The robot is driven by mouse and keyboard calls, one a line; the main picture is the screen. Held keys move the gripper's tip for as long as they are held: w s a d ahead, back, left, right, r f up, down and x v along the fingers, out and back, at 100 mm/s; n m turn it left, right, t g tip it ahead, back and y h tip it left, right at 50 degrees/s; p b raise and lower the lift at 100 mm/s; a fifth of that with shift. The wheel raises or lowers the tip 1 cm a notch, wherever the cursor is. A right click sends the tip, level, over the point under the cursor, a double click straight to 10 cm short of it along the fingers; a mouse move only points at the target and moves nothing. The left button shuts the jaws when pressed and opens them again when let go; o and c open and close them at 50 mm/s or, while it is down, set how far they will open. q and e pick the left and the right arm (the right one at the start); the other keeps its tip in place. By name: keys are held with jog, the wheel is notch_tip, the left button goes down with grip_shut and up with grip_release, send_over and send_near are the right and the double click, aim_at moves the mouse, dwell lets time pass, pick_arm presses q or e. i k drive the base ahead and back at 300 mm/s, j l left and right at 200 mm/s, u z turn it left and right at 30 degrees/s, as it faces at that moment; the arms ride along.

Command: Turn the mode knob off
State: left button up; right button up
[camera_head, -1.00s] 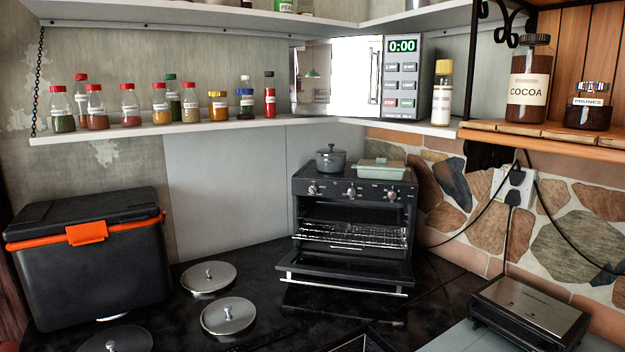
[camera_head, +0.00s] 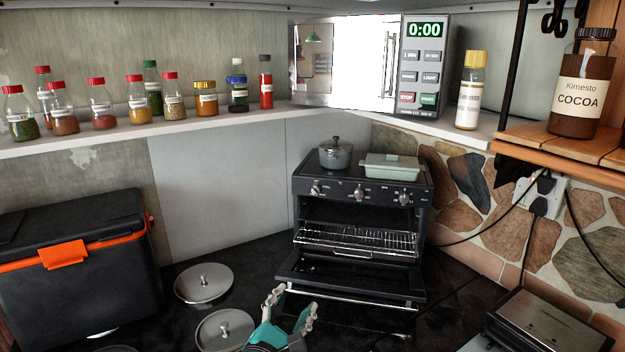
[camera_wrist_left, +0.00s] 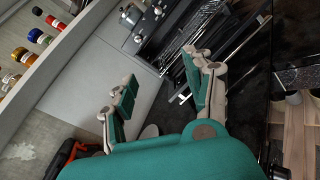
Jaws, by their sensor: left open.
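A black toaster oven (camera_head: 301,252) stands on the dark counter with its door folded down and its wire rack showing. Three silver knobs sit in a row on its upper front: a left knob (camera_head: 315,190), a middle knob (camera_head: 358,194) and a right knob (camera_head: 404,199). I cannot read which is the mode knob. My left gripper (camera_head: 291,299) is open and empty, low in front of the oven's left side, below the knobs and apart from them. In the left wrist view its fingers (camera_wrist_left: 160,88) are spread, with the oven (camera_wrist_left: 160,45) beyond them. My right gripper is not seen.
A grey pot (camera_head: 335,157) and a green dish (camera_head: 390,168) stand on the oven. Pot lids (camera_head: 203,284) lie left of it. A black cooler (camera_head: 80,275) is at left and a grill (camera_head: 545,325) at right. A shelf (camera_head: 230,120) with jars and a microwave overhangs.

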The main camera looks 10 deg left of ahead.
aim_at(315, 189)
jog(key=i+j, duration=0.2)
jog(key=i, duration=0.25)
jog(key=i+j, duration=0.2)
jog(key=i, duration=0.3)
